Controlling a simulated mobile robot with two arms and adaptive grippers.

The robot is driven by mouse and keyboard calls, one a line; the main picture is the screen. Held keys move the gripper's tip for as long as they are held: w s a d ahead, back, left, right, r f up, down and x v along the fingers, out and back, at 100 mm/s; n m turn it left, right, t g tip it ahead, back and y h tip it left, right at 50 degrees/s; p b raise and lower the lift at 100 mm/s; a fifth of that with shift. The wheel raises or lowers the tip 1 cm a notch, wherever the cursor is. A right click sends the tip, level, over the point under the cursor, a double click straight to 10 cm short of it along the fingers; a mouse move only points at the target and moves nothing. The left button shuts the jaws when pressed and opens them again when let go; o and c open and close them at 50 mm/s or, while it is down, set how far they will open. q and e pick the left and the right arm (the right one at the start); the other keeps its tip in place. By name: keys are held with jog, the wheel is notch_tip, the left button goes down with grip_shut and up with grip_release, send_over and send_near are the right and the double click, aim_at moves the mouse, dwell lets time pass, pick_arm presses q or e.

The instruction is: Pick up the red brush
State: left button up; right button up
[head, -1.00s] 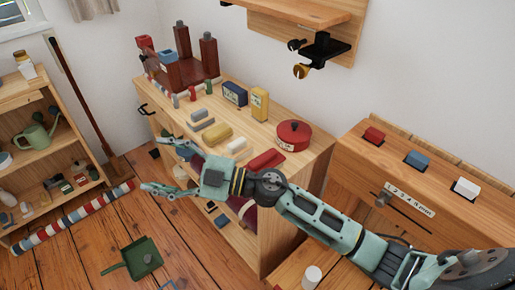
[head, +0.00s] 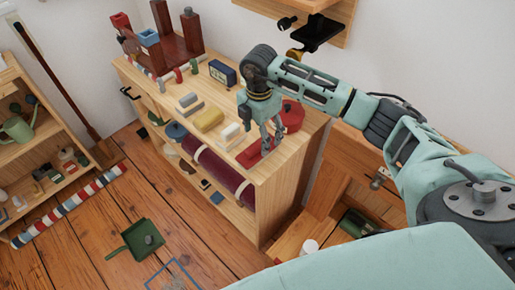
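A flat red block-like piece, which I take for the red brush (head: 250,155), lies on the wooden cabinet top (head: 262,176) near its front edge. My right gripper (head: 270,147) points down over the right end of the red brush, with its fingers spread. The fingers hide part of the brush, and I cannot tell whether they touch it. The brush appears to rest on the cabinet top. My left gripper is not in view.
A red lidded pot (head: 292,117) stands close to the right of my gripper. A blue tin (head: 222,73) stands behind. A wall shelf (head: 340,10) hangs above.

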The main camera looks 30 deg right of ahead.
aim_at(258, 143)
jog(key=f, duration=0.1)
jog(key=f+p, duration=0.1)
jog(key=f, duration=0.2)
jog(key=shift+s+a+f+p, duration=0.2)
jog(key=shift+s+f+p, duration=0.05)
jog(key=shift+f+p, duration=0.1)
jog(key=shift+f, duration=0.35)
jog(key=c, duration=1.4)
